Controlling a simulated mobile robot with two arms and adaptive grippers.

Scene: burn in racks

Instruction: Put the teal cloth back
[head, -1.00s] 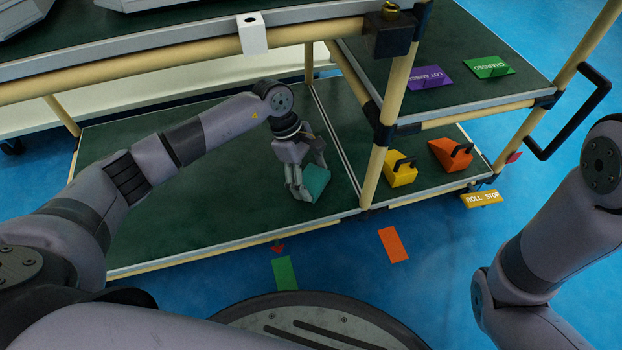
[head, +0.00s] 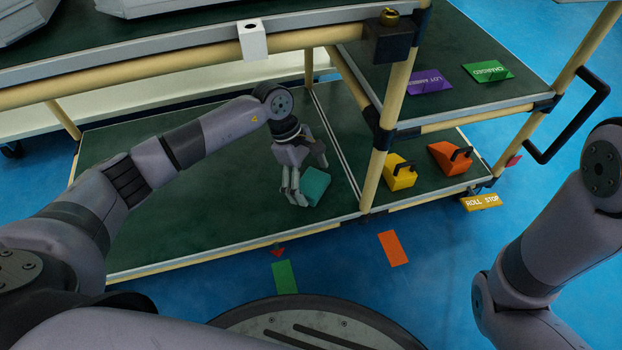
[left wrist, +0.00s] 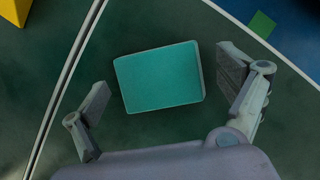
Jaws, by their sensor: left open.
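The teal cloth (head: 314,184) is a folded block lying on the lower green shelf (head: 200,220), near its front right part. In the left wrist view the cloth (left wrist: 160,78) lies flat, slightly turned, between and beyond the two fingertips. My left gripper (head: 296,196) is beside the cloth, low over the shelf, pointing down. In the wrist view the left gripper (left wrist: 168,98) is open, with gaps between both fingers and the cloth. My right arm is at the right edge of the head view, but its gripper is out of view.
A yellow block (head: 399,174) and an orange block (head: 449,158) with black handles stand on the lower shelf, right of a tan post (head: 376,165). Purple (head: 430,81) and green (head: 487,71) cards lie on the upper shelf. The lower shelf's left part is bare.

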